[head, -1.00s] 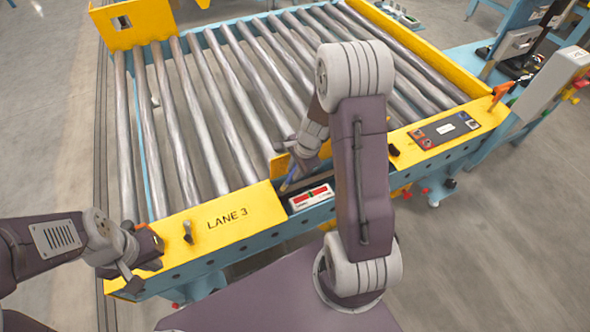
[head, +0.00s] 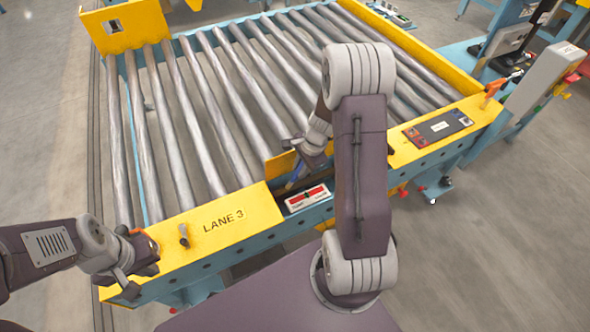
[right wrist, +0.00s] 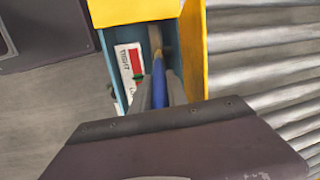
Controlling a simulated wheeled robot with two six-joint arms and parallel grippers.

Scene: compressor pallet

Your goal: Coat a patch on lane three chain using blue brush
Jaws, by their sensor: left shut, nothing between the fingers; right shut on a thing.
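My right gripper (right wrist: 160,92) is shut on the blue brush (right wrist: 158,78). The brush points into the open slot in the lane 3 side rail, its brownish tip beside a yellow cover plate. In the head view the brush (head: 292,184) shows as a small blue bit under my right gripper (head: 303,172). I cannot clearly make out the chain in the slot, nor whether the tip touches it or a coat is on it. My left gripper (head: 143,268) is shut and empty by the left end of the yellow LANE 3 rail (head: 240,222).
A tension gauge (head: 306,198) with red and green marks sits beside the slot; it also shows in the right wrist view (right wrist: 130,62). An upright yellow plate (head: 281,164) borders the slot. Rollers (head: 200,110) lie behind. A control panel (head: 437,128) is on the rail at right.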

